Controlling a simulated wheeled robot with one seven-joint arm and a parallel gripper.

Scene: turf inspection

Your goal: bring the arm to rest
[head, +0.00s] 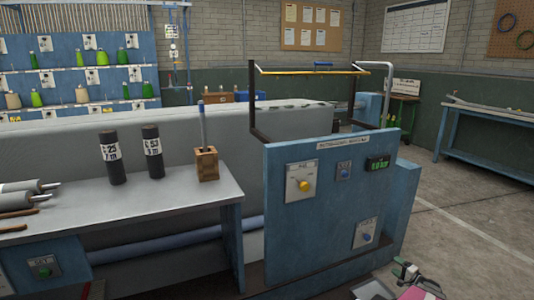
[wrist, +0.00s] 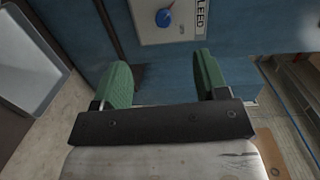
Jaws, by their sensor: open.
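My gripper (head: 408,270) is low at the bottom right of the head view, in front of the blue control cabinet (head: 285,235). In the wrist view my gripper (wrist: 163,78) has its two green fingers wide apart, with nothing between them. A blue knob (wrist: 164,17) on a pale plate shows beyond the fingertips, apart from them. Its label is cut and reads "LEED". A blue knob (head: 366,237) also sits on the cabinet's lower right plate in the head view. Most of my arm is out of the head view.
The cabinet also carries a yellow knob (head: 304,185) and a green-lit display (head: 378,163). A grey bench (head: 75,215) at left holds two black cylinders (head: 133,157) and a wooden block (head: 207,164). Open floor (head: 465,240) lies to the right, before a blue table (head: 490,140).

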